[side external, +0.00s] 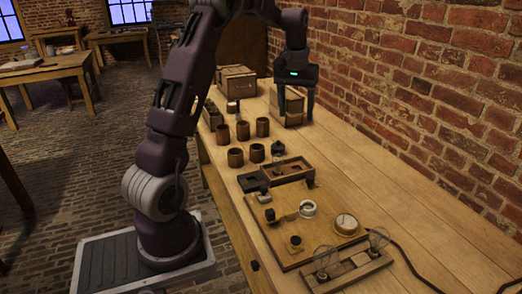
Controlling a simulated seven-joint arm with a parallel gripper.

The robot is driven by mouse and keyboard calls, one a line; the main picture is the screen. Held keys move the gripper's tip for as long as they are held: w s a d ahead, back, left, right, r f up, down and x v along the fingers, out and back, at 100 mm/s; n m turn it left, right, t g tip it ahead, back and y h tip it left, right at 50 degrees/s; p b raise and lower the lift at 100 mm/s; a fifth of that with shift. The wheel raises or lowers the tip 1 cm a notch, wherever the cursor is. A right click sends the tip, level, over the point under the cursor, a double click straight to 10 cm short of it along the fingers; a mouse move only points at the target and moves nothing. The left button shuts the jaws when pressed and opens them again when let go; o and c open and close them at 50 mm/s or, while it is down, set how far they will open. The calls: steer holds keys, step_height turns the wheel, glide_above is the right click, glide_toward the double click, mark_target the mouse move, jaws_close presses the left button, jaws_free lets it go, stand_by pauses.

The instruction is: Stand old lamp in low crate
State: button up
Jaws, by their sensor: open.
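A low wooden crate (299,175) with an open top lies mid-table, with a smaller dark tray (252,182) at its left end. A small clear glass piece with a dark base, possibly a lamp (278,150), stands just behind the crate. Two clear glass bulbs, one at the left (325,256) and one at the right (378,239), stand on a wooden rack at the near end. I cannot tell which is the old lamp. My gripper (297,112) is open and empty, fingers down, at the far part of the table in front of a wooden box.
Several brown jars (262,127) stand behind and left of the crate. The wooden box (293,106) and stacked crates (236,82) stand farther back. A board (318,222) with small instruments lies nearer. A brick wall bounds the right; the table's right strip is mostly clear.

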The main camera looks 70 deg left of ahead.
steer(key=s+d+r+m+t, duration=0.25)
steer(key=s+d+r, duration=0.3)
steer(key=d, duration=0.55)
steer(key=s+d+r+m+t, duration=0.1)
steer(key=s+d+r+m, duration=0.25)
steer(key=s+d, duration=0.5)
steer(key=s+d+f+m+t, duration=0.1)
steer(key=s+d+f+m, duration=0.2)
steer(key=s+d, duration=0.5)
steer(key=s+f, duration=0.1)
steer(key=s, duration=0.1)
steer(key=shift+s+h, duration=0.3)
steer(key=shift+s, duration=0.05)
